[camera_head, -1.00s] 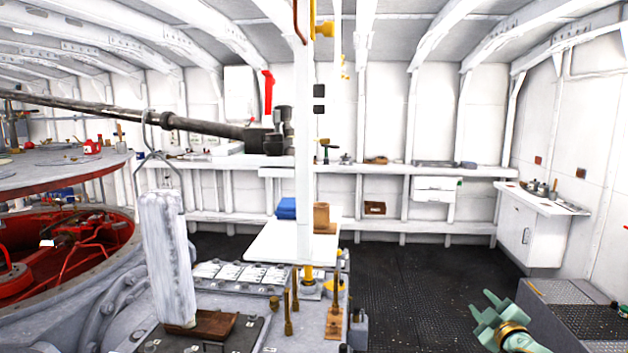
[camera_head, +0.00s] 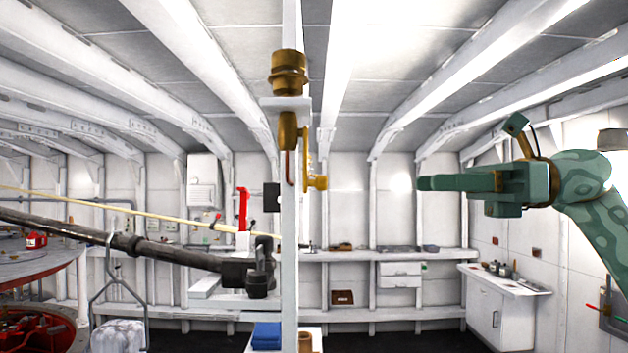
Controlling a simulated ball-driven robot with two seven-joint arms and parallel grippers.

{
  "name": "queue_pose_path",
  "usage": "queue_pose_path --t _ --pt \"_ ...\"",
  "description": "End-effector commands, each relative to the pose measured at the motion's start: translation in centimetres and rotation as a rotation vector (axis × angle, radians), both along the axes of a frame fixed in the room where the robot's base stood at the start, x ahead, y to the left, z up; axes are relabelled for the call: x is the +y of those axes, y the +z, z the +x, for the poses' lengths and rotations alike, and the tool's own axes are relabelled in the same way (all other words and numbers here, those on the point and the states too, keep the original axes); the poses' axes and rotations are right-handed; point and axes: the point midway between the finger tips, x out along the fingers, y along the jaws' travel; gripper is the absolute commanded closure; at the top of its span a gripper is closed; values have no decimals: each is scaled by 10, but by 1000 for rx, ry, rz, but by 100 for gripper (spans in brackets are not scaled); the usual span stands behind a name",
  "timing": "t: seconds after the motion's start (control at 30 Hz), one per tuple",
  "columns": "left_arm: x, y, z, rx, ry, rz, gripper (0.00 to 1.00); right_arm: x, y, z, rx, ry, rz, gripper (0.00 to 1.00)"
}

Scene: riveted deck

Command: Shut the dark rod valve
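A long dark rod (camera_head: 150,246) comes in from the left and slopes down to a black fitting (camera_head: 256,273) left of the white post, which looks like the dark rod valve. My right gripper (camera_head: 426,184) points left, to the right of the post and apart from the fitting. It is seen from the side, so its finger gap cannot be judged. Nothing shows in it. My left gripper is not in view.
The white post (camera_head: 290,215) stands between my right gripper and the fitting. It carries a brass fitting (camera_head: 289,72) and a yellow valve part (camera_head: 315,182). A pale yellow rod (camera_head: 130,205) runs above the dark rod. White shelves (camera_head: 420,254) line the back wall.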

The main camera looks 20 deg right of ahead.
Motion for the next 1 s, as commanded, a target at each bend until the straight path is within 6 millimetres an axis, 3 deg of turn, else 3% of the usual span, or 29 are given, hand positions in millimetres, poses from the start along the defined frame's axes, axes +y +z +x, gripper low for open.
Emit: queue_pose_path --t 0.6,0.8,1.0 --pt "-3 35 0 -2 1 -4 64 130 4 37 2 4 6 62" --pt "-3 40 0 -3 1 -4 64 149 2 43 3 3 5 62" --pt "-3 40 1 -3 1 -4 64 152 1 44 2 2 6 62"
